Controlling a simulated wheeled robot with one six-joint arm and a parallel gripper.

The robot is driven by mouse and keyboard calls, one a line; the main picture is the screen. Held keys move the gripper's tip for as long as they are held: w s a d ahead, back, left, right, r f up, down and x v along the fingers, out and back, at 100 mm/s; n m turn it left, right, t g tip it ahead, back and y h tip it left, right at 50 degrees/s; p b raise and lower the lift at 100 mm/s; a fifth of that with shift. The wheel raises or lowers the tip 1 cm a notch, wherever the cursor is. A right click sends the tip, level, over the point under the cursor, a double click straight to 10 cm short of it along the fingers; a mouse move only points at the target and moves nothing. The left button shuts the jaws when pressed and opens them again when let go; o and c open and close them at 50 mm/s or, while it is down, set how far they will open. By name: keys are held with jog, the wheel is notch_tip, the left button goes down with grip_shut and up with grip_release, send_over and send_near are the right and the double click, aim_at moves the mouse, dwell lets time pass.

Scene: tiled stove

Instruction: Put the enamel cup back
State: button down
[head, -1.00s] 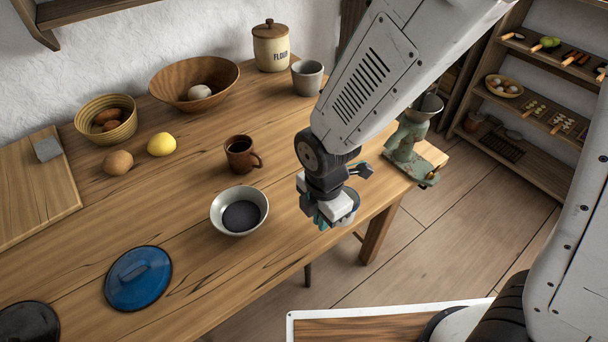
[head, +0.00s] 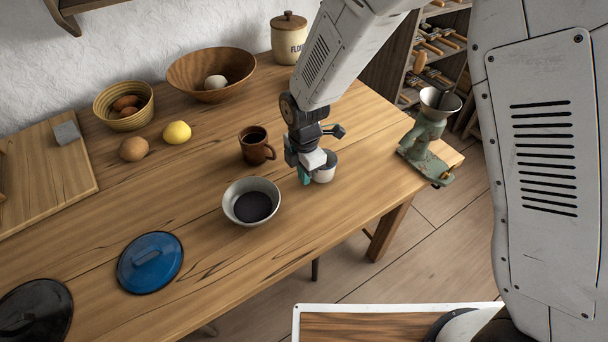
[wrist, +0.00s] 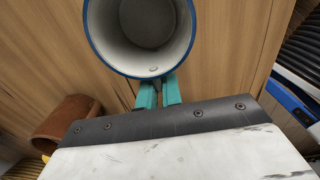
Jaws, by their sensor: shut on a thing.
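The enamel cup (wrist: 145,30) has a white inside and a blue rim in the wrist view. In the head view the cup (head: 326,170) shows as a small pale shape partly behind my gripper (head: 306,172). The teal fingers of my gripper (wrist: 158,92) are shut on the cup's near side in the wrist view; the exact grip is partly hidden. The cup is upright over the table, right of the brown mug (head: 257,148). I cannot tell whether its base touches the wood.
A grey-white bowl (head: 240,192) and a blue lid (head: 150,262) lie left of the cup on the table (head: 225,260). A green grinder (head: 425,145) stands at the right end. Bare wood is free in front of the cup and to its right.

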jog(key=shift+f, duration=0.45)
jog(key=shift+f, duration=0.15)
jog(key=c, duration=1.6)
grip_release()
jog(key=shift+o, duration=0.2)
notch_tip(320, 180, up, 12)
jog(key=shift+r, duration=0.2)
